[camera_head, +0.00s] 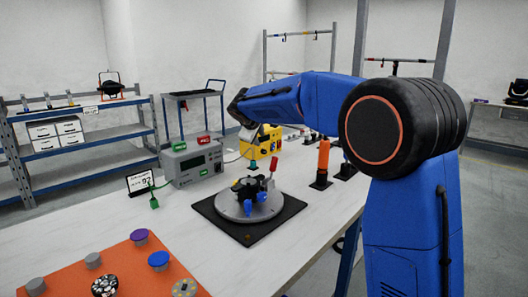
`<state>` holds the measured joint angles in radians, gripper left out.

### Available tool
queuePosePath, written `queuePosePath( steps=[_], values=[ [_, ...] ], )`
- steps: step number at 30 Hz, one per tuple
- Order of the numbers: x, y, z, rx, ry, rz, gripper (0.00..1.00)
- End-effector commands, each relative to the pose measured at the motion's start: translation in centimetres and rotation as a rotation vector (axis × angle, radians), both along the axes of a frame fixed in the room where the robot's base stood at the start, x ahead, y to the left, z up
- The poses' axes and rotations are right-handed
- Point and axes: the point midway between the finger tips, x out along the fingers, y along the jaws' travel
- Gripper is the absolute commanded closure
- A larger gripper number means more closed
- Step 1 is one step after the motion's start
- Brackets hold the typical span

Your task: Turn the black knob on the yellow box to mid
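The yellow box (258,143) stands toward the back of the white table, to the right of a grey instrument. My blue arm reaches over the table from the right. Its dark end with my gripper (249,133) is at the left front of the yellow box and hides part of it. The gripper's fingers are too small and covered to tell open from shut. The black knob cannot be made out from here; my gripper may hide it.
A grey instrument (192,162) with a red and a green block on top stands left of the box. A round fixture (232,209) on a black mat (247,238) sits in front. Orange and black upright tools (323,160) stand to the right. An orange board (130,262) lies front left.

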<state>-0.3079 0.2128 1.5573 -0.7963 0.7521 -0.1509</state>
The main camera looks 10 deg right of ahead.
Motion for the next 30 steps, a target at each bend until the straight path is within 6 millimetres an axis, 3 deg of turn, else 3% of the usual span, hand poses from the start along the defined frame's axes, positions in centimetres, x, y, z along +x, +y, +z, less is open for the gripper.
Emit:
queuePosePath(
  steps=[8,30],
  values=[
    [1.9,-0.4,-1.3,-0.007,-0.001,0.004,0.73],
    [11.3,-3.9,-9.1,-0.005,0.000,0.003,0.73]
  ],
)
